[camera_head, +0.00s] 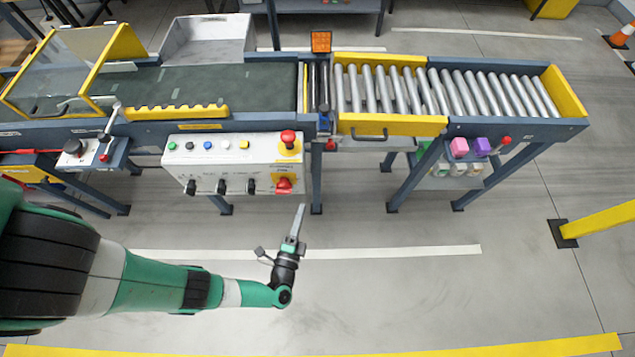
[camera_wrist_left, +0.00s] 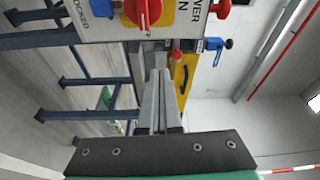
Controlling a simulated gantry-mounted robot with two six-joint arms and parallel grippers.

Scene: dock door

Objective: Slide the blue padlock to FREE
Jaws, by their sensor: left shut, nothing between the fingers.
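A small blue piece (camera_head: 325,122), which looks like the blue padlock, sits on the conveyor's front rail between the belt and the rollers. A blue block (camera_wrist_left: 214,44) with a dark knob shows in the left wrist view, beyond the control box; I cannot tell if it is the same piece. No FREE marking is readable. My left gripper (camera_head: 301,208) is shut and empty, in front of the conveyor, below and apart from the blue piece. Its fingers (camera_wrist_left: 158,75) point toward the conveyor in the left wrist view. My right gripper is not in view.
The white control box (camera_head: 235,163) with red knobs hangs just left of my left gripper's line to the rail. A yellow panel with a handle (camera_head: 370,134) is right of the blue piece. Conveyor legs stand below. The floor in front is clear.

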